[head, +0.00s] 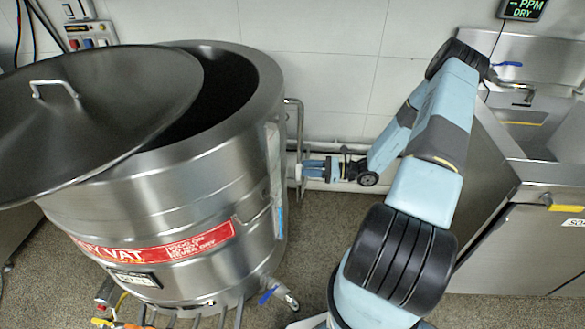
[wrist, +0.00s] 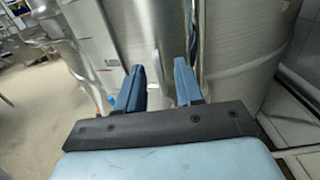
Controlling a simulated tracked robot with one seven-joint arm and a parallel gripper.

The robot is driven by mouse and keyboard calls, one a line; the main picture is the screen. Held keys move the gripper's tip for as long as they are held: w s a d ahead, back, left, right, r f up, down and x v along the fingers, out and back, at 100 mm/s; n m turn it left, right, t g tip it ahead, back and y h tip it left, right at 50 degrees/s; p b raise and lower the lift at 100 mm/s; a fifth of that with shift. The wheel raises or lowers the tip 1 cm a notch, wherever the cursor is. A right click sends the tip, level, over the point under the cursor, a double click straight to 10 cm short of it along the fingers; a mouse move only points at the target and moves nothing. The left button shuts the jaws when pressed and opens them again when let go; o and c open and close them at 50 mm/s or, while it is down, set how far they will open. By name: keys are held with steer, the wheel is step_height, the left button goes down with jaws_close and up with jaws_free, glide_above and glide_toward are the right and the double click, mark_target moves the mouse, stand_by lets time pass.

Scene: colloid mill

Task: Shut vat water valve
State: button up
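The steel vat (head: 190,200) stands at left in the head view with its round lid (head: 90,110) tilted over the open top. My gripper (head: 304,169) is low at the vat's right side, beside a vertical steel pipe (head: 299,130). In the wrist view my gripper (wrist: 160,85) has its two blue fingers apart, with a steel pipe (wrist: 157,65) showing beyond the gap. I see nothing clearly gripped. A blue lever (head: 266,296) sits at the vat's bottom outlet. Which handle is the water valve is unclear; anything at the fingertips is too small to tell.
A steel sink unit (head: 500,190) stands at right, with a blue-handled tap (head: 508,64) on the wall above. A control box (head: 88,32) is at the back left. Pipes run along the wall.

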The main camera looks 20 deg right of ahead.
steer(key=shift+x, duration=3)
steer(key=shift+c, duration=0.4)
steer(key=c, duration=0.6)
steer(key=shift+r, duration=0.1)
